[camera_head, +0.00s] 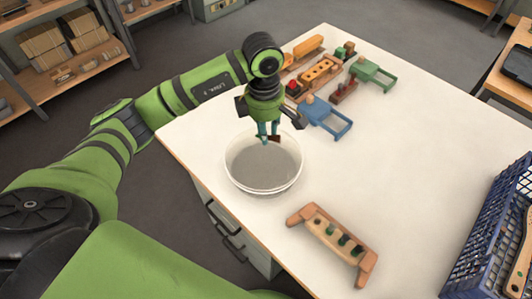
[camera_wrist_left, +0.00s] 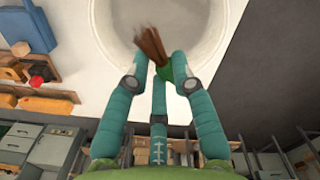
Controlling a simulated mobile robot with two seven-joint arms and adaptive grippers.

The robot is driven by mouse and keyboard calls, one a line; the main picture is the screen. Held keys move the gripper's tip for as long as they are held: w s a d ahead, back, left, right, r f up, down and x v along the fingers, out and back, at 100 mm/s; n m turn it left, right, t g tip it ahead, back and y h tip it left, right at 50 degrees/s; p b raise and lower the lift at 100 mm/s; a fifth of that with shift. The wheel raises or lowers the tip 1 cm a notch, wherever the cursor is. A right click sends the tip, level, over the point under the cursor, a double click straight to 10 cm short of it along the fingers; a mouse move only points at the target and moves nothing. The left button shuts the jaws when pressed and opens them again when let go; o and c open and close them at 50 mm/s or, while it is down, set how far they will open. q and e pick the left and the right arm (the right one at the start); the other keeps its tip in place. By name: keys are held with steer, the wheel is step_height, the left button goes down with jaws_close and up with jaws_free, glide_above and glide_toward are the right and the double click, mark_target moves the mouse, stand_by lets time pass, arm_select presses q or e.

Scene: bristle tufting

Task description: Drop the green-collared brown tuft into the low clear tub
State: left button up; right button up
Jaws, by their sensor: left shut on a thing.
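The low clear tub (camera_head: 236,180) stands on the white table near its left edge. It looks empty, with a grey bottom, and its rim (camera_wrist_left: 98,40) fills the top of the left wrist view. My left gripper (camera_head: 268,136) is shut on the brown tuft (camera_head: 275,138), above the far part of the tub in the head view. In the left wrist view the teal fingers (camera_wrist_left: 160,72) grip at the green collar, and the brown bristles (camera_wrist_left: 150,44) point over the tub's inside. The collar is partly hidden by the fingers. My right gripper is not in view.
A wooden rack (camera_head: 322,228) with several dark and green pegs sits in front of the tub. A blue frame tool (camera_head: 330,118), a green one (camera_head: 373,73) and an orange holed block (camera_head: 320,73) lie behind. A blue crate (camera_head: 485,245) stands at right. The table's middle right is clear.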

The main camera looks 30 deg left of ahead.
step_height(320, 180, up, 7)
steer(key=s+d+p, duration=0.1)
steer(key=p, duration=0.4)
arm_select(q)
steer(key=w+a+f+n+b, duration=0.1)
steer(key=a+f+n+b, duration=0.2)
steer(key=n, duration=0.8)
steer(key=shift+w+a+f+n+b, duration=0.15)
steer(key=shift+a+f+n+b, duration=0.25)
steer(key=shift+f, duration=0.55)
steer(key=o, duration=0.8)
steer(key=shift+d, duration=0.15)
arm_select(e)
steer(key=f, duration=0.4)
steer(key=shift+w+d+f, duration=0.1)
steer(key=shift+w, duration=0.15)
arm_select(q)
steer(key=shift+o, duration=0.2)
steer(key=shift+r, duration=0.1)
step_height(320, 180, up, 12)
